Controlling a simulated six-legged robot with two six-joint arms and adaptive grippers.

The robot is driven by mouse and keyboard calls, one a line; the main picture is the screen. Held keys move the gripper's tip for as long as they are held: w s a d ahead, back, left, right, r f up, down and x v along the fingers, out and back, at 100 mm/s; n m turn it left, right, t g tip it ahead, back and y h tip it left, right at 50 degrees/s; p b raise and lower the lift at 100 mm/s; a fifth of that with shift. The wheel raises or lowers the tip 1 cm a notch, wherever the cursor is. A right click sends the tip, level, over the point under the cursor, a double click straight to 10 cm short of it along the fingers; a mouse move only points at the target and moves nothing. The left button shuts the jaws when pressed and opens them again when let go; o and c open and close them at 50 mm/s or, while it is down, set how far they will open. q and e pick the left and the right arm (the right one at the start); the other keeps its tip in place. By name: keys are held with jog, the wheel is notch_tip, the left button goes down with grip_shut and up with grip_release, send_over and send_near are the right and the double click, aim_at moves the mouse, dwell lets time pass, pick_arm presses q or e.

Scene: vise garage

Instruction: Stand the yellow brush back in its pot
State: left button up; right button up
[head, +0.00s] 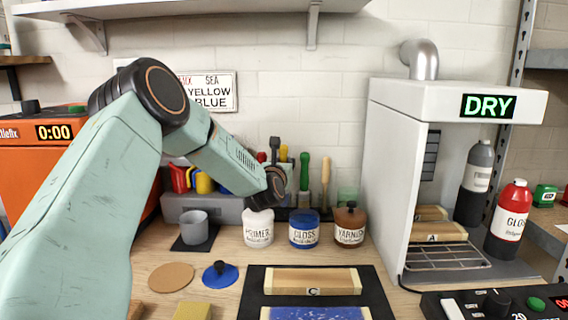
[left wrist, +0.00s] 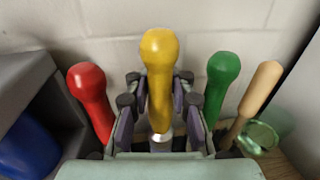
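The yellow brush (left wrist: 160,75) stands upright between the fingers of my left gripper (left wrist: 160,95), with its handle up and a metal ferrule lower down. Both fingers close in on the handle, and the gripper looks shut on it. In the head view, my left gripper (head: 275,150) is at the back of the bench, and a bit of the yellow handle (head: 283,153) shows behind it. The bristles and whatever is under them are hidden by my gripper and wrist. My right gripper is not in view.
A red handle (left wrist: 90,95), a green handle (left wrist: 220,85) and a wooden handle (left wrist: 258,95) stand close around. White primer (head: 258,230), blue gloss (head: 304,230) and brown varnish (head: 350,228) jars are in front. A drying cabinet (head: 385,160) stands to the right.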

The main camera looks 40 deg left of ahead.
pick_arm(q)
jog(key=o, duration=0.5)
jog(key=shift+o, duration=0.2)
jog(key=shift+s, duration=0.1)
jog(key=v, duration=1.2)
jog(key=shift+d+f, duration=0.1)
jog(key=shift+d, duration=0.05)
dwell(0.8)
